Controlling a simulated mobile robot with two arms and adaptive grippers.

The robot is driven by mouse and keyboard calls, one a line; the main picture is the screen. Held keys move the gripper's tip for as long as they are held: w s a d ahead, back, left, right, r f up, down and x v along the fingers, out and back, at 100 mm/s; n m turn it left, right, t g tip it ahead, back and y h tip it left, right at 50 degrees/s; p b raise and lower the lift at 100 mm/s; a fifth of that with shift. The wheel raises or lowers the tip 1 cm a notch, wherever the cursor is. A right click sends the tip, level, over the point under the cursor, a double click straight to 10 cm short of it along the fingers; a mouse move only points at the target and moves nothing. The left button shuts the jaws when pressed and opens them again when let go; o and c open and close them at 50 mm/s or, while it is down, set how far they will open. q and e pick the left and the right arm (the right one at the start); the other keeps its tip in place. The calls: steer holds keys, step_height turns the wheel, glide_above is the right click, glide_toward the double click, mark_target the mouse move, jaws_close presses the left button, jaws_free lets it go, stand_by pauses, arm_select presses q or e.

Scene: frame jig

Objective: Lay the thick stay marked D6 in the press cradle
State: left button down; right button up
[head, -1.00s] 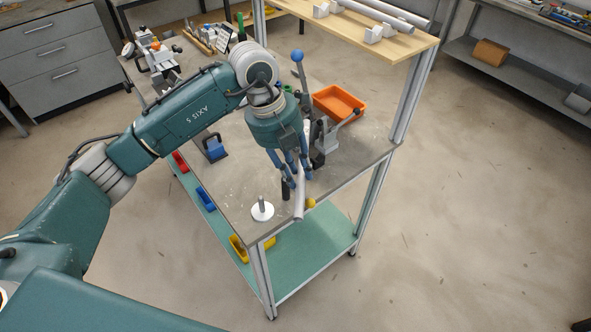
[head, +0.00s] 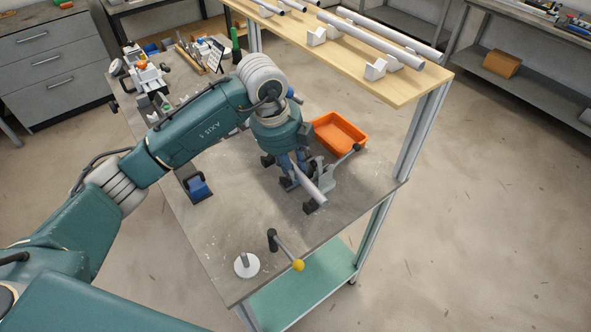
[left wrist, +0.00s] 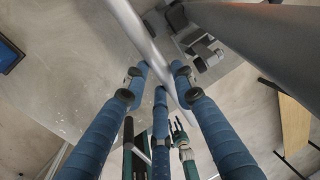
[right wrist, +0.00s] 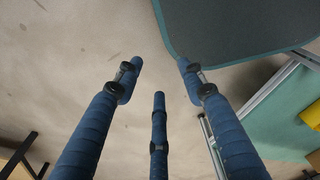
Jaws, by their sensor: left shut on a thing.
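My left gripper (head: 296,178) is shut on a grey stay (head: 312,186), a smooth rod that slants down to the right. In the left wrist view the stay (left wrist: 150,52) runs between the blue fingers. No D6 mark is readable on it. The stay is at the press cradle, whose black block (head: 313,207) shows below the rod's near end. I cannot tell whether the rod touches it. The fingers hide part of the cradle. My right gripper (right wrist: 160,85) is open and empty over the floor in the right wrist view; it is outside the head view.
An orange bin (head: 340,134) stands behind the press lever (head: 345,158). A yellow-knobbed handle (head: 297,265) and a white disc with a peg (head: 246,264) are near the front edge. Several rods (head: 372,40) lie on the wooden shelf (head: 425,82). The table's front middle is clear.

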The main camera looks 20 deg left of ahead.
arm_select(q)
steer(key=shift+w+a+r, duration=0.1)
steer(key=shift+w, duration=0.3)
steer(key=shift+f, duration=0.25)
steer(key=shift+f+b, duration=0.25)
steer(key=shift+b, duration=0.1)
steer(key=shift+f+b, duration=0.4)
steer(key=shift+f, duration=0.2)
steer(key=shift+s+a+b+x, duration=0.1)
steer(key=shift+b+x, duration=0.4)
steer(key=shift+x, duration=0.2)
steer(key=shift+s+a+b+x, duration=0.1)
steer(key=shift+s+b+x, duration=0.05)
steer(key=shift+b+x, duration=0.85)
steer(key=shift+x, duration=0.45)
steer(key=shift+s+a, duration=0.15)
steer(key=shift+s, duration=0.05)
arm_select(e)
steer(key=f, duration=0.4)
steer(key=shift+w+d+f, duration=0.2)
steer(key=shift+d+f, duration=0.05)
steer(key=shift+d, duration=0.05)
arm_select(q)
steer(key=shift+f, duration=0.1)
